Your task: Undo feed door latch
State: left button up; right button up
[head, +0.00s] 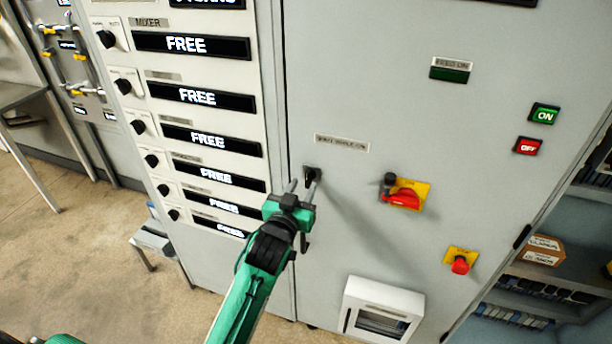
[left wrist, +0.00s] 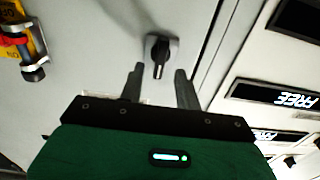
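A small black latch knob (head: 312,174) sits on the left edge of the grey cabinet door (head: 345,90), below a small label. In the left wrist view the knob (left wrist: 159,55) is a dark turn-piece on a grey square base, its grip pointing roughly down the picture. My left gripper (head: 303,186) is at the knob with its fingers apart. In the left wrist view the fingertips (left wrist: 157,72) stand on either side of the knob's lower end, with gaps visible; I see no contact. My right gripper is not in view.
A red rotary handle on a yellow plate (head: 411,196), with a dark piece on it, sits right of the knob. A red stop button (head: 460,265) and a white framed box (head: 384,309) are lower. A panel of FREE displays (head: 205,97) stands left.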

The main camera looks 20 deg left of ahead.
aim_at(307, 180)
pick_arm(q)
jog(key=shift+w+r, duration=0.15)
jog(key=shift+w, duration=1.05)
jog(key=shift+w+p, duration=0.35)
jog(key=shift+w, duration=0.2)
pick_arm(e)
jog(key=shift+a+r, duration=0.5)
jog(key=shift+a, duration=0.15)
pick_arm(q)
jog(key=shift+d, duration=0.1)
jog(key=c, duration=0.7)
jog(key=shift+o, duration=0.2)
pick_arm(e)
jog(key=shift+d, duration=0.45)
